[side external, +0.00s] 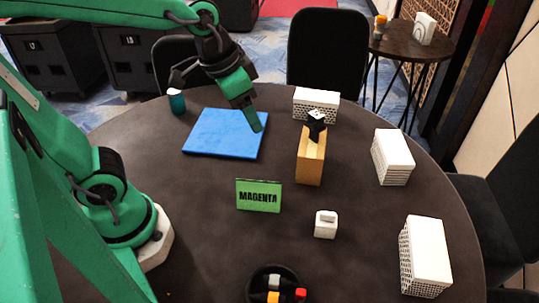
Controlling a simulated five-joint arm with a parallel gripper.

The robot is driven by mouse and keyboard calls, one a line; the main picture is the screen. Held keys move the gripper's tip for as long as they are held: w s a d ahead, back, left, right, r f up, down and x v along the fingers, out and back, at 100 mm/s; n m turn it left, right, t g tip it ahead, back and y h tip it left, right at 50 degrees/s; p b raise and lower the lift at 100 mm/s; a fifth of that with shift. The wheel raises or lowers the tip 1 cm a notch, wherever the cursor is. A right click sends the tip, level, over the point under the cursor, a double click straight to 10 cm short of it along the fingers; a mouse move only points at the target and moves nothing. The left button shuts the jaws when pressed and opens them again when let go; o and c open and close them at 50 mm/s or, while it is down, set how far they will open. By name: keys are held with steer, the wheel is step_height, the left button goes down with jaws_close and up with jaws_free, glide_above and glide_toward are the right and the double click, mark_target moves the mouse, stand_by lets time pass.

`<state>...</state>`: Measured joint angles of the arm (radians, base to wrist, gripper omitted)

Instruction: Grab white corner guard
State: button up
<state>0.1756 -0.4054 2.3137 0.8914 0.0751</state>
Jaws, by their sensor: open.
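A small white piece (326,226) with a raised, notched top stands on the dark round table, right of the green sign. It may be the white corner guard, but its shape is too small to be certain. My gripper (256,124) is above the right part of the blue mat, well behind and left of the white piece. Its jaws are open and point down, with nothing seen between them. The gap between the fingers is hard to see from this side.
A blue mat (217,138) lies on the table (200,235). A wooden block (310,160) with a black-and-white item (316,118) on top stands behind the white piece. White perforated blocks (426,256) line the right side. A green MAGENTA sign (258,195) and a dark bowl (254,285) stand nearby.

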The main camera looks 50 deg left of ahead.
steer(key=w+d+f+m+g, duration=0.35)
steer(key=w+d+f, duration=0.25)
steer(key=d, duration=0.4)
steer(key=m, duration=0.3)
glide_above(329, 213)
steer(key=shift+g+y, duration=0.25)
steer(key=shift+y, duration=0.05)
step_height(329, 213, down, 8)
steer(key=shift+d+f, duration=0.15)
steer(key=shift+f, duration=1.3)
steer(key=shift+f, duration=2.6)
steer(key=c, duration=1.1)
steer(key=shift+o, duration=0.2)
steer(key=shift+r, duration=0.2)
